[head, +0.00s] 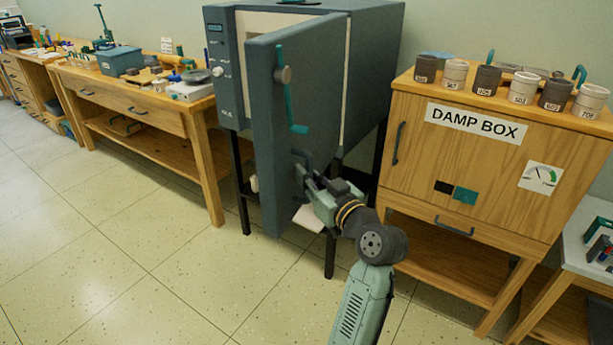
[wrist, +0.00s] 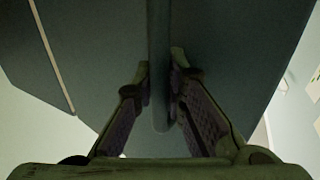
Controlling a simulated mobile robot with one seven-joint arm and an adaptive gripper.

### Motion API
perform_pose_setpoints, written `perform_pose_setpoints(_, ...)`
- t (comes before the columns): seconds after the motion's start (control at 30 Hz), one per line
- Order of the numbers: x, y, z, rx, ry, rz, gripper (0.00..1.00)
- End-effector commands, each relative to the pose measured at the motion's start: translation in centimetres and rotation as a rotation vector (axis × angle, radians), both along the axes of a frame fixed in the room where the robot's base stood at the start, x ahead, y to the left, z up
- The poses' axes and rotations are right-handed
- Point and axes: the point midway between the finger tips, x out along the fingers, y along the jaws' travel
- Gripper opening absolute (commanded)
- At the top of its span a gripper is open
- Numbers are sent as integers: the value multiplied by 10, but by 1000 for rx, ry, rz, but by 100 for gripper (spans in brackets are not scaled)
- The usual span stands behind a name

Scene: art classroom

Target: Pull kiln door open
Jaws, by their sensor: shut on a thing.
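The kiln (head: 375,75) is a dark blue-grey box on a black stand. Its door (head: 262,110) stands partly open, swung out toward me, with the pale lining showing behind it. A teal latch lever (head: 286,95) is on the upper part of the door face. The dark pull handle (head: 300,158) is lower on the door. My gripper (head: 303,182) is shut on this handle. In the wrist view the handle bar (wrist: 160,90) runs between my two fingers, and the door face fills the background. The kiln's inside is mostly hidden by the door.
A wooden damp box cabinet (head: 400,185) with several labelled cups on top stands close to the right of my arm. A wooden workbench (head: 140,118) with tools stands left of the kiln. The tiled floor (head: 130,240) in front and left is clear.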

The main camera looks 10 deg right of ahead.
Motion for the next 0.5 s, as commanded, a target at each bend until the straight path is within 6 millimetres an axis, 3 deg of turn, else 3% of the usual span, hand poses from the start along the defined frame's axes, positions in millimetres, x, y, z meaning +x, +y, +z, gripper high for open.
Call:
perform_pose_setpoints(0.1,-1,4,-3,1,8,11,0)
perform_pose_setpoints(0.13,-1,4,-3,1,8,11,13)
perform_pose_setpoints(0.43,0,2,-2,0,4,5,33)
perform_pose_setpoints(0.5,0,2,-2,0,4,4,33)
